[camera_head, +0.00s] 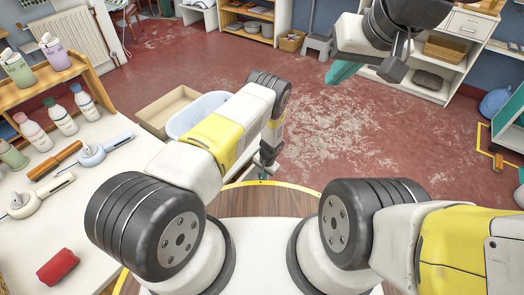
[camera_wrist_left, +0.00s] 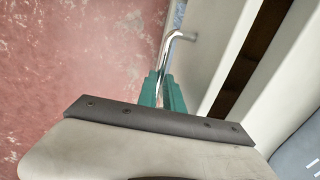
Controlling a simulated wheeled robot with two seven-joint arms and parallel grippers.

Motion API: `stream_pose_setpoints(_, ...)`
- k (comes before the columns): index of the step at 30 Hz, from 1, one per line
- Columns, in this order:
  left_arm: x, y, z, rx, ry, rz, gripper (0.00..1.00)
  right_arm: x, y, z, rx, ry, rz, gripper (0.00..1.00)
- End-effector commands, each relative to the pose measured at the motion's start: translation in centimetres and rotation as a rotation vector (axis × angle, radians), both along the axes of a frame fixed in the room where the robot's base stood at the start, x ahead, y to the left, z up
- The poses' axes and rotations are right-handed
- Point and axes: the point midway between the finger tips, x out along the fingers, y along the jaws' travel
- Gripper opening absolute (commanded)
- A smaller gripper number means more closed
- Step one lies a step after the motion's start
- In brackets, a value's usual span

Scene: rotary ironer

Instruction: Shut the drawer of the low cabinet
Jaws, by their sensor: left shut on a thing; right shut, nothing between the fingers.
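My left gripper (camera_head: 264,168) hangs low past the front edge of my base in the head view, its fingertips hardly visible. In the left wrist view its two teal fingers (camera_wrist_left: 164,90) are shut on a bent metal bar handle (camera_wrist_left: 177,42). The bar's far end meets a light panel (camera_wrist_left: 212,45), with a dark brown strip (camera_wrist_left: 245,60) beside it. How far the drawer stands open cannot be told. The low cabinet is not clearly visible in the head view. My right gripper (camera_head: 341,72) is raised at the upper right, apart from anything, its teal fingers together.
A white table (camera_head: 110,190) with bottles and tools stands at the left. A cardboard box (camera_head: 165,108) and a pale blue bin (camera_head: 196,115) sit on the floor beyond it. A white shelf unit with a drawer (camera_head: 466,24) stands at the upper right. The red floor (camera_head: 340,140) ahead is clear.

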Motion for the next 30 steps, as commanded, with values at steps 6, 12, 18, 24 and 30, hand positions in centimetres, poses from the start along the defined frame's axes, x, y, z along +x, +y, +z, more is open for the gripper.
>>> stream_pose_setpoints(6, 0.0, 0.0, 0.0, 0.001, -0.001, 0.000, 0.00, 0.0, 0.0, 0.0, 0.000, 0.000, 0.000, 0.00)
stream_pose_setpoints(12, 0.0, 0.0, 0.0, 0.001, -0.001, 0.000, 0.00, 0.0, 0.0, 0.0, 0.000, 0.000, 0.000, 0.00)
stream_pose_setpoints(18, 0.5, 0.7, 0.0, 0.001, -0.001, 0.002, 0.00, 0.0, 0.0, 0.0, 0.000, 0.000, 0.000, 0.00)
stream_pose_setpoints(24, 2.5, 3.3, 0.0, -0.001, -0.003, 0.005, 0.00, 0.0, 0.0, 0.0, 0.000, 0.000, 0.000, 0.00)
stream_pose_setpoints(30, 2.8, 3.8, 0.1, 0.002, -0.003, 0.000, 0.00, 0.0, 0.0, 0.0, 0.000, 0.000, 0.000, 0.00)
